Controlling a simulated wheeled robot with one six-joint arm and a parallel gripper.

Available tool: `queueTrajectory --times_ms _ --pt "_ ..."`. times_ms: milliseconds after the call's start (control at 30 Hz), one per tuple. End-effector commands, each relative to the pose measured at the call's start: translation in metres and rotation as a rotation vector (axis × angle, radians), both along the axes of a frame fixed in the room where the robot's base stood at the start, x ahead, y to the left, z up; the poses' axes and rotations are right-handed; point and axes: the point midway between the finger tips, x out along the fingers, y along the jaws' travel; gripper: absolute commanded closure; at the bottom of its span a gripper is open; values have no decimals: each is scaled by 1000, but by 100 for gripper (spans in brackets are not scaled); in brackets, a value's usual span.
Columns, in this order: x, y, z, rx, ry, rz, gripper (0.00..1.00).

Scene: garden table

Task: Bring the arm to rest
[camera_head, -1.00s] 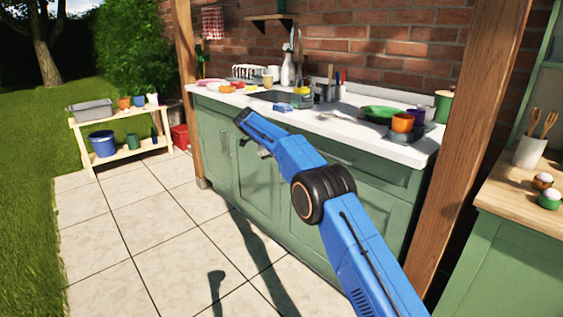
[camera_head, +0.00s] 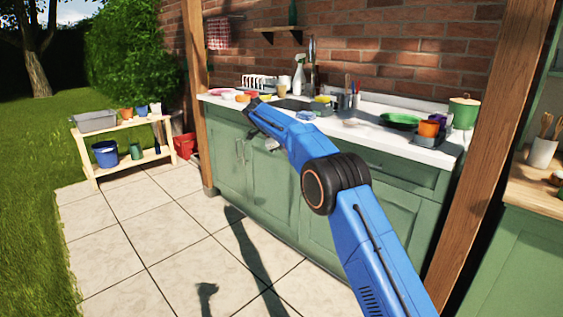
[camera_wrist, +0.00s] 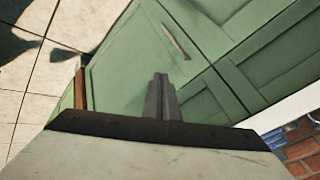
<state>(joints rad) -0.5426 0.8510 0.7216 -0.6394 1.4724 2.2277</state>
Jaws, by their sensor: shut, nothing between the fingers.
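My blue arm reaches from the lower right of the head view up toward the front of the green cabinet (camera_head: 225,150). My gripper (camera_head: 272,146) hangs in front of the cabinet, below the white counter's front edge. In the wrist view my gripper (camera_wrist: 162,97) has its two grey fingers together, with nothing between them. Cabinet doors with a handle (camera_wrist: 175,41) fill much of that view beyond the fingers.
A wooden post (camera_head: 488,160) stands at right. A wooden shelf (camera_head: 118,128) with pots stands at left. The paved floor (camera_head: 150,230) is open.

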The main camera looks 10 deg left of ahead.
Motion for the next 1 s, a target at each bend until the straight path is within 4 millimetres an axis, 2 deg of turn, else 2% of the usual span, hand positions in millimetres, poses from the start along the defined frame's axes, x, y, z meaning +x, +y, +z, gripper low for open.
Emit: queueTrajectory --times_ms 267,467,767,1000 --pt "-2 -18 15 -2 10 10 100" --pt "-23 -55 48 -11 72 99 100" --pt "-77 -125 98 -27 186 285 100" --pt "-132 -178 127 -39 261 436 100"
